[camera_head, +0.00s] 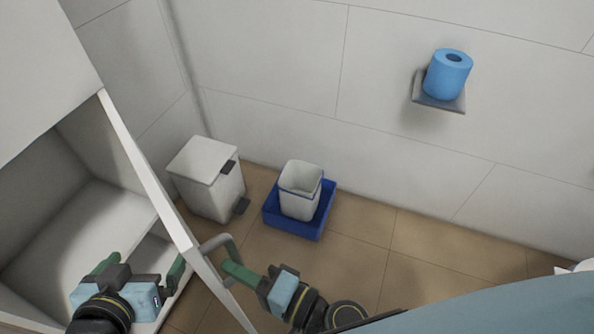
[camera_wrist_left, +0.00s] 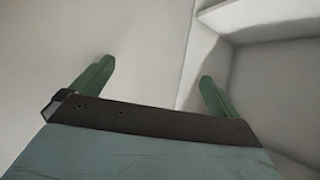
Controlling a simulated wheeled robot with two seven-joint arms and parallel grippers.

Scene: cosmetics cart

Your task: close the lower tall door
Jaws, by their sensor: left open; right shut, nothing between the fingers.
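The lower tall door (camera_head: 162,198) is a white panel standing open at the left in the head view, seen nearly edge-on. Its grey handle (camera_head: 215,241) is on the outer side, facing right. My left gripper (camera_head: 141,264) is open on the inner side of the door, in front of the cabinet opening; one finger is close to the door, and contact is unclear. The left wrist view shows both its green fingers (camera_wrist_left: 154,84) apart with nothing between them. My right gripper (camera_head: 231,268) is shut and empty on the outer side, close below the handle.
The white cabinet (camera_head: 75,215) with shelves is open at the left. A white pedal bin (camera_head: 205,180) and a blue tray (camera_head: 293,228) holding a white bin (camera_head: 298,190) stand by the wall. A blue roll (camera_head: 448,76) sits on a wall shelf. Tiled floor at centre right is clear.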

